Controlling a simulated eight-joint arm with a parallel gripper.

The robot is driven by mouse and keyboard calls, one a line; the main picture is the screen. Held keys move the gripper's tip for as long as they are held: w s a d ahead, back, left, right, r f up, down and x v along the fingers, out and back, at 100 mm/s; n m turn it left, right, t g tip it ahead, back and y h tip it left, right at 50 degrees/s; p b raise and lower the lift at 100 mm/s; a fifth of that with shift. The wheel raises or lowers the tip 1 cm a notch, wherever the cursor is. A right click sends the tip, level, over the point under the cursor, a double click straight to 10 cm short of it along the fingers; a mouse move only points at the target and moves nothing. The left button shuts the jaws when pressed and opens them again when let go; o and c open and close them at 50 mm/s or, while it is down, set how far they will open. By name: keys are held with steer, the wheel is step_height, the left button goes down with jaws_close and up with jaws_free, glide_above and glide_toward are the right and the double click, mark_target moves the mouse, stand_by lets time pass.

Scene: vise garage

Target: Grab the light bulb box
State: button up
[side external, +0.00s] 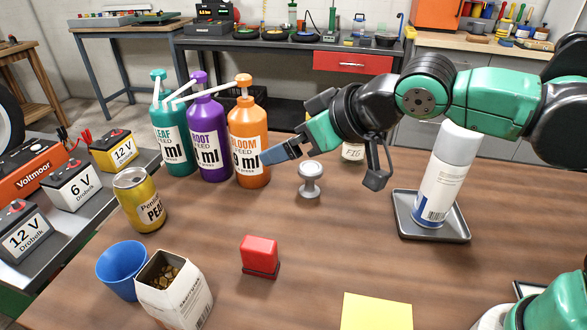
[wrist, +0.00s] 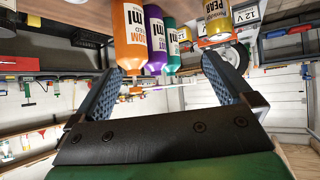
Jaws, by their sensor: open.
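I cannot pick out a box plainly marked as a light bulb box. The only carton in view is an open white box (side external: 175,290) at the front left of the wooden table in the side view, with brownish small pieces inside; its print is too small to read. My gripper (side external: 322,166) is open and empty above the table, right of the orange bottle and well behind and right of this carton. In the wrist view, my gripper (wrist: 162,65) shows two spread blue pads with nothing held between them.
Three pump bottles (side external: 208,138) stand behind the gold can (side external: 140,200). A blue cup (side external: 122,268) is beside the carton.

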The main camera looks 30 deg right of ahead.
mark_target(154, 272)
steer(key=s+a+n+y, duration=0.2)
steer(key=s+a+y, duration=0.1)
steer(key=a, duration=0.6)
steer(key=s+a+n+y, duration=0.2)
steer(key=a+n+y, duration=0.1)
steer(key=a, duration=0.6)
steer(key=shift+m, duration=0.3)
steer(key=shift+w+a+f, duration=0.45)
steer(key=shift+w+f, duration=0.3)
steer(key=shift+f, duration=1.2)
steer(key=shift+w+a+f, duration=0.5)
steer(key=shift+w+f, duration=0.3)
steer(key=shift+f, duration=1.15)
steer(key=shift+w+a+f, duration=0.45)
steer(key=shift+w+f, duration=0.3)
steer(key=shift+f, duration=1.2)
steer(key=c, duration=1.5)
